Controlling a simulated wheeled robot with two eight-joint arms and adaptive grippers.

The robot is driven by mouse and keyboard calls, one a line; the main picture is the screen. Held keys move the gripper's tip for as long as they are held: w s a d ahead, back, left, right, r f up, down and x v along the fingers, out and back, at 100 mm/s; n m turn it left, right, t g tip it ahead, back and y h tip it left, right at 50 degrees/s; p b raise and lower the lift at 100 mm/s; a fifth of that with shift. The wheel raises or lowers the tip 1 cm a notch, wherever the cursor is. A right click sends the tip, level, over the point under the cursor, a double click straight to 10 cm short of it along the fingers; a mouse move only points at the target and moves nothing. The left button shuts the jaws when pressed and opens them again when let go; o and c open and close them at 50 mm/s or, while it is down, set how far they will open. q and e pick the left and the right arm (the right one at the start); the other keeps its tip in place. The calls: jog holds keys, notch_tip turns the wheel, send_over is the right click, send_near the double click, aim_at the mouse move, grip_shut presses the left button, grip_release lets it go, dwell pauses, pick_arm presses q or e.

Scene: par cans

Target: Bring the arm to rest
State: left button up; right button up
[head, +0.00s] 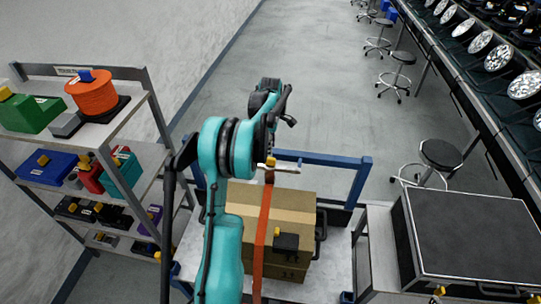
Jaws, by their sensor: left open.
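My left arm (222,240) is teal and black. It rises from the bottom of the head view, bends at a raised elbow and reaches forward over a cart. My left gripper (287,108) is black and open, with nothing seen between its fingers. It shows in front of bare floor, beyond the cardboard box in the picture. The wrist joints partly hide it. My right gripper is not in view.
A cardboard box (295,207) with an orange strap (262,235) sits on a blue-framed cart (335,265). Left stands a shelf (140,90) with coloured cases and an orange reel (92,97). Right are a black case (470,235), stools (440,153) and lamps (497,57).

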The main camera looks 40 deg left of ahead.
pick_arm(q)
notch_tip(320, 180, up, 5)
jog(key=shift+r, duration=0.1)
jog(key=s+d+m+t+b, duration=0.2)
jog(key=s+d+m+b, duration=0.3)
jog(key=d, duration=0.5)
jog(key=s+d+m+t+b, duration=0.1)
jog(key=s+d+m+b, duration=0.3)
jog(key=d+m, duration=0.4)
jog(key=s+d+f+m+t+b, duration=0.4)
jog(key=s+d+f+m+b, duration=0.3)
jog(key=s+d+f+m, duration=0.3)
jog(key=s+d+f, duration=0.3)
jog(key=shift+s+m, duration=0.4)
jog(key=shift+d+f, duration=0.1)
